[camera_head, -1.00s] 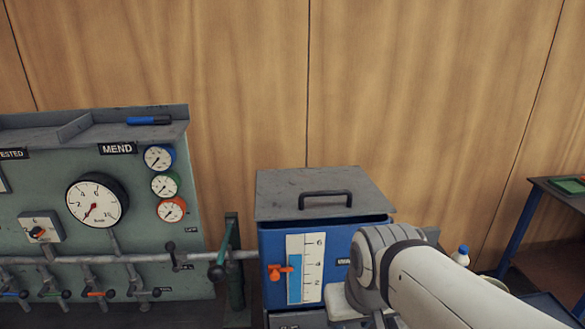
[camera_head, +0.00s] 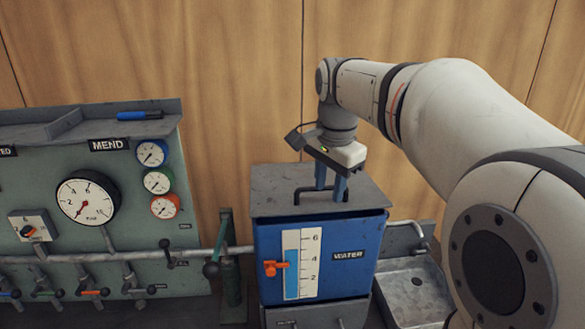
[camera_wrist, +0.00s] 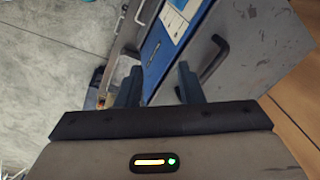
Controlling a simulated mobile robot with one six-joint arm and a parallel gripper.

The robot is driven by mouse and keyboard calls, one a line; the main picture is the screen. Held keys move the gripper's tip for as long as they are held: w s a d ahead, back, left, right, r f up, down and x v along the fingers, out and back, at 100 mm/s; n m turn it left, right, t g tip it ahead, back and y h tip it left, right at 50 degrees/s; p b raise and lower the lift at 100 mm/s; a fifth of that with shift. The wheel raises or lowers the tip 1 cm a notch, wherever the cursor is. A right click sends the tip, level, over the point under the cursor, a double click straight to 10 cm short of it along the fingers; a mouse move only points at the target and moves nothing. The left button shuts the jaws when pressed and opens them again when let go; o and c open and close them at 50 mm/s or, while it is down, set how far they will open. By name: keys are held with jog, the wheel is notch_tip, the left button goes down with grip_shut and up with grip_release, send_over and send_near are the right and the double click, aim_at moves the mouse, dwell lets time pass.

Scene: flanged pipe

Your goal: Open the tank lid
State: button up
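The tank (camera_head: 345,240) is a blue box with a white level scale and a "WATER" label; it also shows in the wrist view (camera_wrist: 158,58). Its grey lid (camera_head: 272,188) lies flat on top, closed. A dark bar handle (camera_head: 299,195) stands on the lid and shows in the wrist view (camera_wrist: 215,60). My gripper (camera_head: 331,190) points down over the lid, its fingertips close to the handle. In the wrist view the fingers (camera_wrist: 158,82) are apart, with the handle just right of the right finger. Nothing is held.
A gauge panel (camera_head: 120,190) with pipes and small valve levers stands left of the tank. A grey sink (camera_head: 415,290) with a tap is to the right. A wooden wall (camera_head: 240,90) stands behind.

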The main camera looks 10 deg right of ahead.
jog(key=w+r+m, duration=0.4)
jog(key=w+m, duration=0.2)
jog(key=w, duration=0.3)
jog(key=shift+m+g, duration=0.3)
jog(key=shift+g, duration=0.1)
jog(key=f, duration=0.5)
jog(key=w+f, duration=0.1)
jog(key=f, duration=0.2)
jog(key=shift+a, duration=0.4)
grip_shut()
jog(key=c, duration=0.7)
grip_release()
jog(key=o, duration=0.7)
